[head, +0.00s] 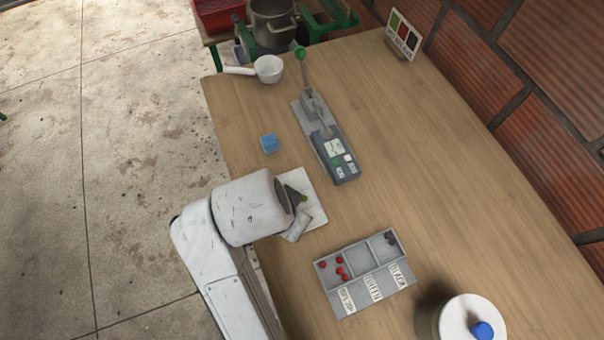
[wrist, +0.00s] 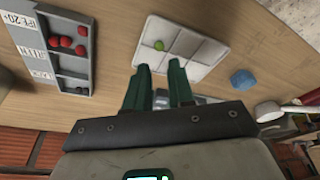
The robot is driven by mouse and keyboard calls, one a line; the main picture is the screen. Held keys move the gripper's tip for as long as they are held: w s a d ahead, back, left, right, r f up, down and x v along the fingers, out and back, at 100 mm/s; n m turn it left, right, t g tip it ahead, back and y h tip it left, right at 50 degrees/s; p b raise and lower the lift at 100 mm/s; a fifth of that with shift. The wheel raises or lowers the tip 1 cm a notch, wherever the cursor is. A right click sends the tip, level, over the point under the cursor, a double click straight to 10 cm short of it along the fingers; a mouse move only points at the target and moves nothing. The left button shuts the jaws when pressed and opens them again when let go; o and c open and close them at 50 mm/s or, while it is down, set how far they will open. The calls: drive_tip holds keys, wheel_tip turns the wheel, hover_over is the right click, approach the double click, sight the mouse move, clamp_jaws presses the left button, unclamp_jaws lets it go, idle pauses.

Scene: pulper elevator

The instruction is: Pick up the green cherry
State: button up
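The green cherry (wrist: 158,45) is small and round and lies on a white tray (wrist: 188,46) in the wrist view. The tray also shows in the head view (head: 312,213), partly hidden by my arm; I cannot clearly make out the cherry there. My gripper (wrist: 159,66) has two dark green fingers, set apart with nothing between them. The cherry appears just beyond the fingertips, near the gap's centre line. In the head view my gripper (head: 297,194) is over the tray, mostly hidden by my wrist.
A grey sorting box (head: 366,296) has labelled compartments: red cherries left, dark ones right, the middle empty. A white-lidded container (head: 468,318) stands at the lower right.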

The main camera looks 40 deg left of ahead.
drive_tip(key=shift+p+x, duration=0.3)
drive_tip(key=shift+x, duration=3.1)
drive_tip(key=shift+s+d, duration=0.15)
clamp_jaws()
